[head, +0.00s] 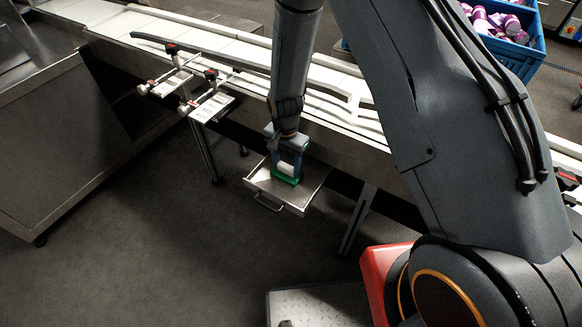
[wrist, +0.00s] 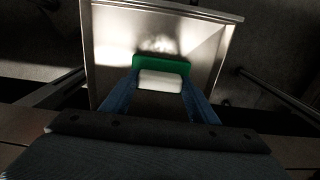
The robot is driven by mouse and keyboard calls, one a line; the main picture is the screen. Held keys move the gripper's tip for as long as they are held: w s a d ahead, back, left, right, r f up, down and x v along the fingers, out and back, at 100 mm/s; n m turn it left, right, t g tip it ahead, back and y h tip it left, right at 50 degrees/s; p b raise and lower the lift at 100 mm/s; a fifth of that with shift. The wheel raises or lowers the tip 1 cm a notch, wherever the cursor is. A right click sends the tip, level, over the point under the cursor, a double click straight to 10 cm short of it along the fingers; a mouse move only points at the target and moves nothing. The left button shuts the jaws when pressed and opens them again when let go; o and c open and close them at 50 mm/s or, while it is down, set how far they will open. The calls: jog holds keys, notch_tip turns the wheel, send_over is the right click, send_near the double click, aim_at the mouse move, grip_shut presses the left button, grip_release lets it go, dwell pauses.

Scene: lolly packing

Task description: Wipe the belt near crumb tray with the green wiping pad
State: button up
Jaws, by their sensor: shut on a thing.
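The green wiping pad (head: 284,177) has a green base and a white block on top. My gripper (head: 287,167) is shut on the white block and points down over the crumb tray. The pad also shows in the wrist view (wrist: 161,66), between my two blue fingers. The crumb tray (head: 310,187) is a shallow metal drawer with a front handle, pulled out below the belt's side. The pad is over the tray; whether it touches the tray floor I cannot tell. The white belt (head: 325,103) runs behind my arm, and my arm hides part of it.
Two clamp brackets with red knobs (head: 171,48) stick out from the conveyor's side, left of the tray. A blue crate (head: 517,62) of purple-and-white items stands at the back right. A metal cabinet (head: 62,140) is at the left.

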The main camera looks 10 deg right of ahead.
aim_at(279, 163)
dwell(0.3)
jog(key=shift+w+a+f+b, duration=0.1)
jog(key=shift+w+a+b, duration=0.2)
jog(key=shift+w+a, duration=0.25)
jog(key=shift+w+a+f+b, duration=0.1)
jog(key=shift+w+a+b, duration=0.2)
jog(key=shift+a, duration=0.35)
jog(key=shift+s+d+r+p, duration=0.15)
jog(key=shift+s+d+p, duration=0.7)
jog(key=shift+d, duration=0.35)
jog(key=shift+s+d, duration=0.1)
jog(key=shift+d, duration=0.05)
jog(key=shift+s+d+p, duration=0.45)
jog(key=shift+s+d, duration=0.35)
jog(key=shift+d, duration=0.2)
jog(key=shift+s+d, duration=0.15)
